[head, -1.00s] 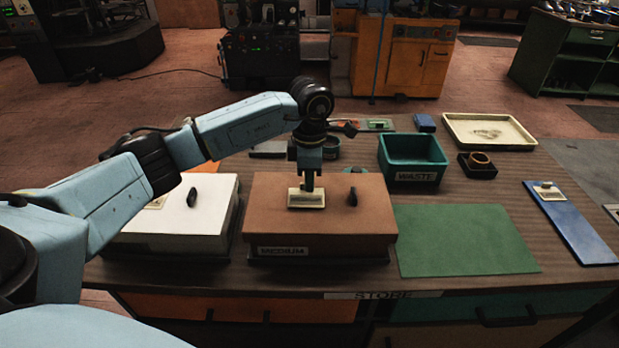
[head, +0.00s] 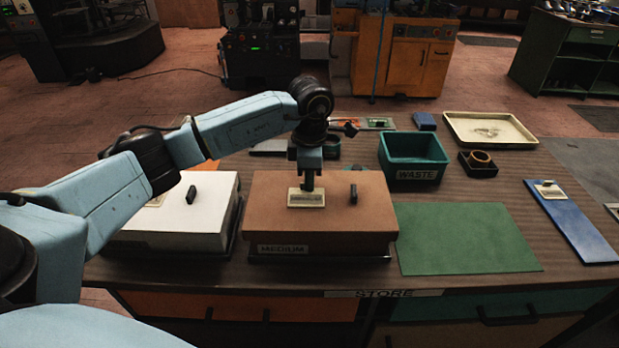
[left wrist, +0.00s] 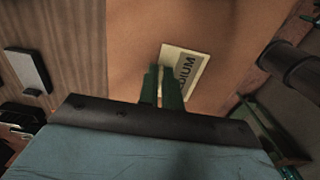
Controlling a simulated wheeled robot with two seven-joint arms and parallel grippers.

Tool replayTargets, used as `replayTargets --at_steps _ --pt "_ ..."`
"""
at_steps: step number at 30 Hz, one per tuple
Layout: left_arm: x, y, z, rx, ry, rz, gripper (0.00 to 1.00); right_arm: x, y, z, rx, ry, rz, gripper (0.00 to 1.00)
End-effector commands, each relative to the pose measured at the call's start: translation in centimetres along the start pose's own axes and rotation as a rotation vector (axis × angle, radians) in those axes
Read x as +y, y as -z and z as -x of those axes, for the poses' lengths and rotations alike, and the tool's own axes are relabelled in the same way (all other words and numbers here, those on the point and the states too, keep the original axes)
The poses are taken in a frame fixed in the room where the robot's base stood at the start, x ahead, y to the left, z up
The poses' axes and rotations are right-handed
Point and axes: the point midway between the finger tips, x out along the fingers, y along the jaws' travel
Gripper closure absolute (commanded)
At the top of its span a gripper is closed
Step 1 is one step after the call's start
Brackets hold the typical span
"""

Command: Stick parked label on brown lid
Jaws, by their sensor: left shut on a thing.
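The brown lid (head: 285,220) tops a box at the middle front of the table, with a black knob on its right half and a MEDIUM plate on its front. A cream label (head: 306,198) lies flat against the lid's top, left of the knob. In the left wrist view the label (left wrist: 183,72) reads "...DIUM", partly hidden by the fingers. My left gripper (head: 307,188) points straight down at the label, its green fingers (left wrist: 163,92) close together and shut on a small part of it. My right gripper is not in view.
A white-lidded box (head: 175,215) stands close on the left. A green mat (head: 465,238) lies to the right, with a teal WASTE bin (head: 413,158) behind it. A blue strip (head: 572,225) holding another label piece lies at far right.

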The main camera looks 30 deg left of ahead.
Motion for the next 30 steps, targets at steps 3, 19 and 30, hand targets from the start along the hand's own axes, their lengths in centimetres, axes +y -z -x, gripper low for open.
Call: replayTargets --at_steps 3,19,30 --pt "-0.18 0.02 -0.4 0.004 0.005 -0.002 1.0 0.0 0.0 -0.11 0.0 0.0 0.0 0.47" --pt "-0.28 0.03 -0.51 0.006 0.009 -0.003 0.68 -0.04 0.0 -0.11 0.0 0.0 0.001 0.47" --pt "-0.28 0.03 -0.46 0.006 0.009 -0.003 0.49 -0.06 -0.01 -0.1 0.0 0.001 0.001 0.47"
